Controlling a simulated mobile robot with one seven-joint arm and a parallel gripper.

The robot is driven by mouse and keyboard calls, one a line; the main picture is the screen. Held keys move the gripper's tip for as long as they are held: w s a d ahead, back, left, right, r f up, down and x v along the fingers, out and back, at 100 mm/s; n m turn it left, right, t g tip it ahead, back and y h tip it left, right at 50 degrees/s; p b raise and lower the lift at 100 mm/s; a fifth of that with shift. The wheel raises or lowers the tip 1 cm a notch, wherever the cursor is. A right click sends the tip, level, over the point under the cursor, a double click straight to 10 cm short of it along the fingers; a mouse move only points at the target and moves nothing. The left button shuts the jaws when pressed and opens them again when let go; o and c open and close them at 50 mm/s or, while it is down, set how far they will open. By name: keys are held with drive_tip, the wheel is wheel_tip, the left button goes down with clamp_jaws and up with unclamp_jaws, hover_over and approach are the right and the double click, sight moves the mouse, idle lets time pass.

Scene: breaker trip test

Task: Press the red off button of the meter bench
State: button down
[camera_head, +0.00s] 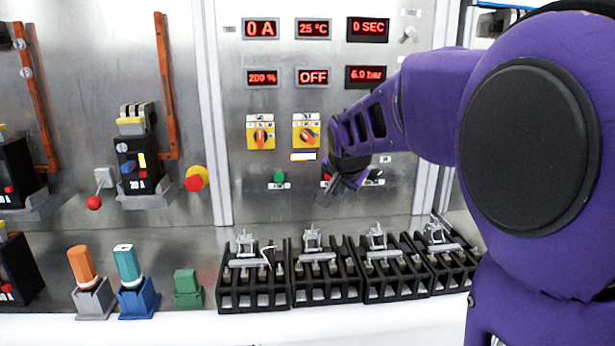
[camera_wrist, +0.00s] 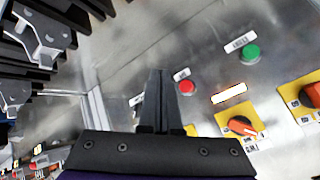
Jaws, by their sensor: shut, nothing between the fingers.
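The red off button (camera_wrist: 187,87) shows in the wrist view on the grey metal panel, just right of my fingers. In the head view only a bit of the red button (camera_head: 326,177) shows, mostly hidden by my gripper. My gripper (camera_head: 335,192) is in front of the panel's lower part, its fingers together and empty. In the wrist view the closed fingers (camera_wrist: 158,74) stand beside the button in the picture; whether they touch the panel cannot be told. The green button (camera_wrist: 250,53) sits beyond the red one, and left of it in the head view (camera_head: 279,176).
Orange-knobbed rotary switches on yellow plates (camera_head: 260,132) sit above the buttons, under several red displays (camera_head: 313,77). Several black clamp fixtures (camera_head: 325,285) stand on the shelf below my gripper. A red-and-yellow emergency knob (camera_head: 195,180) is farther left.

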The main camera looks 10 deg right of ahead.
drive_tip(key=w+p, duration=0.2)
drive_tip(key=w, duration=0.5)
drive_tip(key=shift+w, duration=0.15)
drive_tip(key=shift+w, duration=0.1)
idle(1.8)
drive_tip(key=shift+w+p, duration=0.3)
drive_tip(key=shift+w, duration=0.55)
idle(0.7)
drive_tip(key=shift+s, duration=0.15)
drive_tip(key=shift+s+b, duration=0.35)
drive_tip(key=shift+s, duration=0.45)
drive_tip(key=shift+s, duration=0.1)
